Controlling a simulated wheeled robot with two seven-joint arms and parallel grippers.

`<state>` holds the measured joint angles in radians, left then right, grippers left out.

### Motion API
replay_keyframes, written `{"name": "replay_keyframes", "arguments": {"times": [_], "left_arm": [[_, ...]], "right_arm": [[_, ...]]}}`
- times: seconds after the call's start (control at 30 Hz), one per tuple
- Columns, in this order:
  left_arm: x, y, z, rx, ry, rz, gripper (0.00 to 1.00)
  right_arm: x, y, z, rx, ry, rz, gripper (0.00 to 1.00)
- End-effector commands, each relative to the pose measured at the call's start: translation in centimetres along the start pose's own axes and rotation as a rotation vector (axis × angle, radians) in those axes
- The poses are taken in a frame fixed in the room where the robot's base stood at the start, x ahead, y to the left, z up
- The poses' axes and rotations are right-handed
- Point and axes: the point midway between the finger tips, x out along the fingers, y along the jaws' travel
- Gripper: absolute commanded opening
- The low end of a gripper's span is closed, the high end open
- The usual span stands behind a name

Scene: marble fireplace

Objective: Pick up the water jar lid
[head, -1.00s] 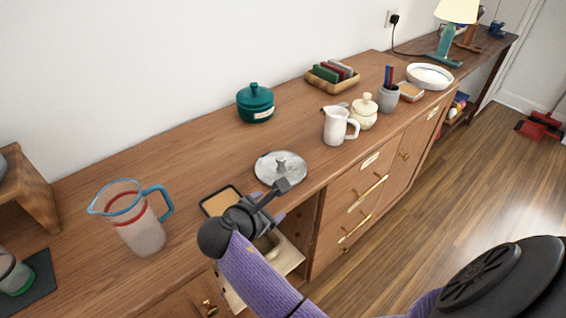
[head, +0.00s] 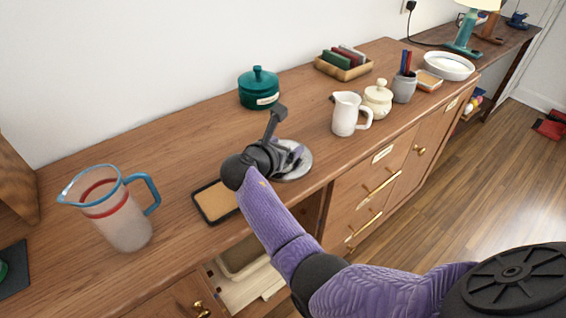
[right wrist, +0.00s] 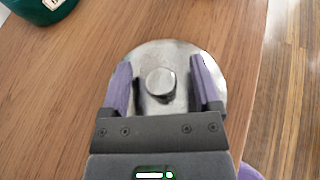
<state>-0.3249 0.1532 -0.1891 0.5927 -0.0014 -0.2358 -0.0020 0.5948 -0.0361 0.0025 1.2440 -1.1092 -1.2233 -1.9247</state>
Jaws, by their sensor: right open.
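The water jar lid is most likely the round silver metal lid (head: 303,155) with a central knob, lying flat on the wooden counter near its front edge. In the right wrist view the lid (right wrist: 190,58) lies under my right gripper (right wrist: 160,78), its knob (right wrist: 160,83) between the two purple fingers. The fingers are open, with a gap on each side of the knob. In the head view my right gripper (head: 291,155) is over the lid and hides part of it. A clear jug (head: 118,215) with a blue handle and red band stands at the left. My left gripper is out of view.
A teal lidded pot (head: 259,92) stands behind the gripper. A white pitcher (head: 346,115) and a cream sugar pot (head: 378,98) stand to the right. A black-rimmed tray (head: 212,202) lies left of the lid. A drawer (head: 245,285) below is open.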

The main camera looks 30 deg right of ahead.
Motion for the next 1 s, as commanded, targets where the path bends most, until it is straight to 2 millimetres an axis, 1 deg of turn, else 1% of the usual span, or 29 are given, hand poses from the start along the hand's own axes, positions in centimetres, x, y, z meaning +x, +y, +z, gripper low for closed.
{"name": "replay_keyframes", "arguments": {"times": [0.07, 0.1, 0.27, 0.3, 0.37, 0.4, 0.47, 0.73, 0.8, 0.87, 1.0], "left_arm": [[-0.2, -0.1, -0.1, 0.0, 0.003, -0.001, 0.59], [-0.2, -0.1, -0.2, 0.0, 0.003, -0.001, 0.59], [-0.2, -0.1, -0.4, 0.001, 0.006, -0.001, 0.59], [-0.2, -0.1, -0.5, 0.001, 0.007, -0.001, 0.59], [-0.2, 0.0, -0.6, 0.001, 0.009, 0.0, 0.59], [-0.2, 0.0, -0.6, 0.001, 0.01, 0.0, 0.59], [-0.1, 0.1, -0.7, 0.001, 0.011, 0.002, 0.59], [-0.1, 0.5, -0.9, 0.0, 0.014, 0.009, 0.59], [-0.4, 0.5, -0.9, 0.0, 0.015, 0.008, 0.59], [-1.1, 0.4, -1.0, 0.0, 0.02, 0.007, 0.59], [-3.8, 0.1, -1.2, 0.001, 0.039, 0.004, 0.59]], "right_arm": [[-0.1, 0.0, 0.2, 0.001, 0.0, 0.001, 0.8], [-0.1, 0.0, 0.2, 0.001, 0.0, 0.001, 0.76], [-0.2, 0.0, 0.1, 0.001, 0.0, 0.001, 0.42], [-0.2, 0.0, 0.1, 0.001, 0.0, 0.0, 0.34], [-0.2, 0.0, 0.1, 0.002, 0.0, 0.0, 0.21], [-0.2, 0.0, 0.1, 0.002, 0.0, 0.0, 0.13], [-0.2, 0.0, 0.1, 0.002, 0.0, 0.0, 0.0], [-0.2, 0.0, 0.1, 0.002, 0.0, 0.001, 0.0], [-0.3, 0.0, 0.5, 0.003, -0.001, 0.001, 0.0], [-0.7, 0.0, 1.5, 0.005, -0.002, 0.001, 0.0], [-2.4, 0.0, 5.5, 0.009, -0.004, 0.003, 0.0]]}}
